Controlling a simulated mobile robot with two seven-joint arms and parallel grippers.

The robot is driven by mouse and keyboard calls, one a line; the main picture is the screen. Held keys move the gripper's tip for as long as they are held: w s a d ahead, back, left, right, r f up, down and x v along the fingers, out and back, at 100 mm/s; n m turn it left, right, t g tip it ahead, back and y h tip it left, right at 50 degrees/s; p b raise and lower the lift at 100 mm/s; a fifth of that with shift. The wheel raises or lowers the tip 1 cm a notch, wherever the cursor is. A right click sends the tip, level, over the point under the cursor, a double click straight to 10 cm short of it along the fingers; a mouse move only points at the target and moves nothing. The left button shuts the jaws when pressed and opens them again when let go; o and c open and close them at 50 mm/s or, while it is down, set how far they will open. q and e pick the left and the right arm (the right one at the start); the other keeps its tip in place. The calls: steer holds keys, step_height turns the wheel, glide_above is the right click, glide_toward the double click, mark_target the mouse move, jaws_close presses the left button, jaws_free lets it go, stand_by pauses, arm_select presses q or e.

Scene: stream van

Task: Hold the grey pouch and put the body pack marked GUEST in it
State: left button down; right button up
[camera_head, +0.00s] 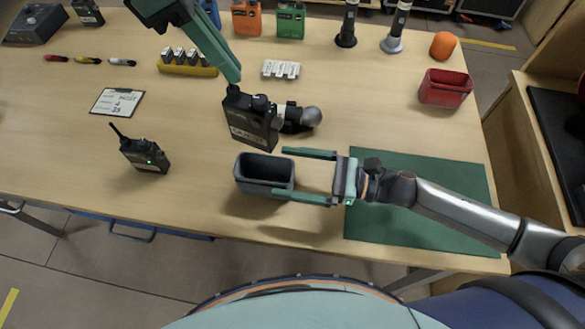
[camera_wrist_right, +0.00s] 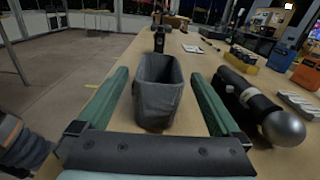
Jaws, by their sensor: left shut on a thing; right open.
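The grey pouch (camera_head: 262,186) stands on the table with its open mouth upward; it also shows in the right wrist view (camera_wrist_right: 157,102). My right gripper (camera_head: 280,172) is open, with one finger along each side of the pouch's right end. The black body pack (camera_head: 247,117) has pale lettering that looks like GUEST and is tilted just beyond the pouch. My left gripper (camera_head: 235,88) is shut on the body pack's top end. I cannot tell whether the pack touches the table.
A microphone with a silver ball head (camera_head: 311,117) lies right beside the body pack. Another black radio-like pack with an antenna (camera_head: 146,156) stands to the left. A green mat (camera_head: 420,215) lies under my right arm. A red bin (camera_head: 445,90) stands at the right.

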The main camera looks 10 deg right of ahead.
mark_target(243, 139)
steer(key=shift+c, duration=0.4)
steer(key=c, duration=1.2)
arm_select(q)
steer(key=f+n, duration=0.1)
steer(key=f, duration=0.4)
steer(key=f+n+t, duration=0.1)
steer(key=f+n, duration=0.1)
steer(key=f, duration=0.4)
steer(key=shift+s+a+f, duration=0.1)
steer(key=shift+s+f, duration=0.1)
steer(key=shift+f, duration=2.3)
